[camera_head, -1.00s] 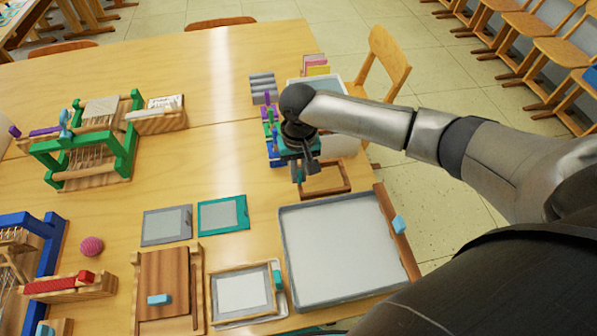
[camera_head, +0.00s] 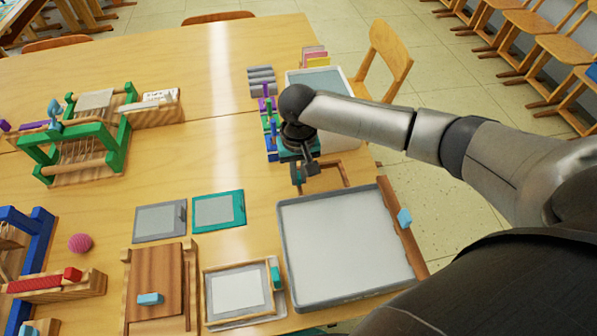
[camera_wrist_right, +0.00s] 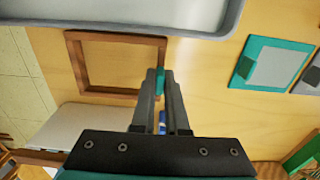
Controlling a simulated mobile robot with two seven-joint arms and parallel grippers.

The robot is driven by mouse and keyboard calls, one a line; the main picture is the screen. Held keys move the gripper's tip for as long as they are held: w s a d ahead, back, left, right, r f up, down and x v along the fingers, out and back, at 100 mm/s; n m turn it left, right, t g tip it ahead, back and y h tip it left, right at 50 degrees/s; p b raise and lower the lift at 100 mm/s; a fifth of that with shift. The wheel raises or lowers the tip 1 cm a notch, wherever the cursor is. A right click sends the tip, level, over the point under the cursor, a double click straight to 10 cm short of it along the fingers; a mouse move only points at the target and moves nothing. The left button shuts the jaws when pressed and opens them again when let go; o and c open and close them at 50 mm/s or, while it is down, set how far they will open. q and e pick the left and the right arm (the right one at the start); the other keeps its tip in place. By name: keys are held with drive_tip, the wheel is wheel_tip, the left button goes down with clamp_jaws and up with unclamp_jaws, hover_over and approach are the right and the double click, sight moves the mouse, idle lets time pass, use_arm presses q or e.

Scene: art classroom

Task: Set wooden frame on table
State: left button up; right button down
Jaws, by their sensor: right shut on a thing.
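The wooden frame (camera_head: 328,165) is a small brown open rectangle near the table's right edge. My right gripper (camera_head: 304,173) is at its left end and hides part of it. In the right wrist view the frame (camera_wrist_right: 76,65) shows nearly whole, and the fingertips (camera_wrist_right: 161,75) are shut at one side of it, on its small teal tab (camera_wrist_right: 160,80). I cannot tell whether the frame touches the wooden table (camera_head: 225,150). My left gripper is out of view.
A large grey tray (camera_head: 282,235) lies just in front of the frame. A teal-edged panel (camera_head: 218,226) and a grey panel (camera_head: 160,238) lie to the left. A green loom (camera_head: 124,145) stands farther left. Bare tabletop lies between the loom and the right arm.

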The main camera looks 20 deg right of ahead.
drive_tip(key=shift+f+p, duration=0.1)
drive_tip(key=shift+p, duration=0.55)
idle(0.7)
drive_tip(key=shift+f, duration=0.5)
idle(0.5)
drive_tip(key=shift+p, duration=0.7)
idle(0.4)
drive_tip(key=shift+f, duration=0.25)
idle(0.4)
drive_tip(key=shift+f, duration=0.35)
drive_tip(key=shift+p, duration=0.4)
idle(0.6)
drive_tip(key=shift+f, duration=0.45)
idle(0.6)
idle(0.3)
